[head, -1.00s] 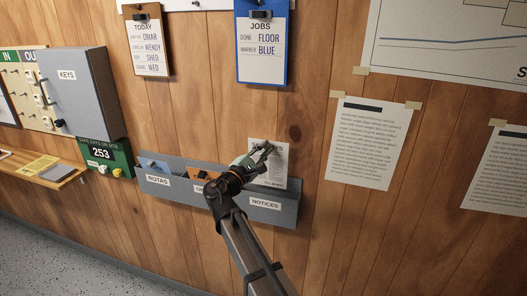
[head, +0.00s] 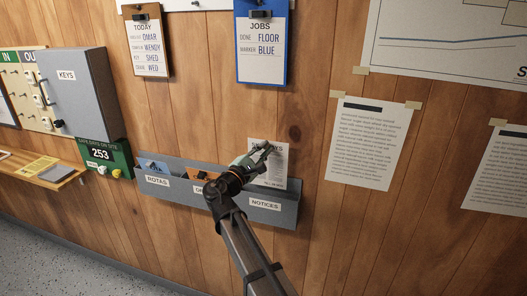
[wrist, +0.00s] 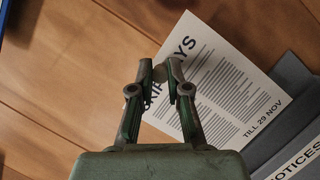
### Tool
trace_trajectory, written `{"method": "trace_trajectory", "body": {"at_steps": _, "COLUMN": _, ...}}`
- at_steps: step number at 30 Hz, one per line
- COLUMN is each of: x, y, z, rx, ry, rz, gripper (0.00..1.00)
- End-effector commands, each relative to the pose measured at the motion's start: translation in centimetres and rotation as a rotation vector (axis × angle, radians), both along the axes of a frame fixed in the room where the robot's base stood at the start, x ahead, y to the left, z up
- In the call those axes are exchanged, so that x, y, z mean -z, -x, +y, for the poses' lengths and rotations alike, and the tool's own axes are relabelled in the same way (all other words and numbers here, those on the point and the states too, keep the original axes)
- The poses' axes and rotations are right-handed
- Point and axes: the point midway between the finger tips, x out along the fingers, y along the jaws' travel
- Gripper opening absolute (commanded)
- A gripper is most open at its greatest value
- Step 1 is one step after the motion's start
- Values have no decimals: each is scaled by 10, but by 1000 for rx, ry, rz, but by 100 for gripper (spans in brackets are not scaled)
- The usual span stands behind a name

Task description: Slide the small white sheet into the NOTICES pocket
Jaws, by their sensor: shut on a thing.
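The small white sheet (head: 275,168) is upright against the wall above the right end of the grey pocket rack. It shows dark heading letters, lines of print and "TILL 29 NOV" near its foot, and it also shows in the wrist view (wrist: 222,95). My gripper (head: 266,151) is shut on the sheet near its heading, and its fingertips (wrist: 161,73) cover part of that heading. The NOTICES pocket (head: 282,215) is at the rack's right end; its label shows in the wrist view (wrist: 300,165). The sheet's foot is at the pocket's upper edge; I cannot tell whether it is inside.
The ROTAS pocket (head: 150,176) and a middle pocket holding an orange item (head: 200,175) are to the left; my arm partly hides the middle one. The JOBS clipboard (head: 262,68) hangs above. A taped printed page (head: 368,142) is to the right, with bare wall between.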

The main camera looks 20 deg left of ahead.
Motion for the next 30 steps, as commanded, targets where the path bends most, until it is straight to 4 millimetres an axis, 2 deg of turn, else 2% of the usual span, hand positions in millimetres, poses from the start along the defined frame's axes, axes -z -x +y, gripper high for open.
{"method": "trace_trajectory", "body": {"at_steps": 14, "x": 1, "y": 0, "z": 0, "rx": 0, "ry": 0, "rz": 0, "gripper": 0}}
{"method": "trace_trajectory", "body": {"at_steps": 30, "x": 29, "y": 0, "z": 0, "rx": 0, "ry": 0, "rz": 0, "gripper": 0}}
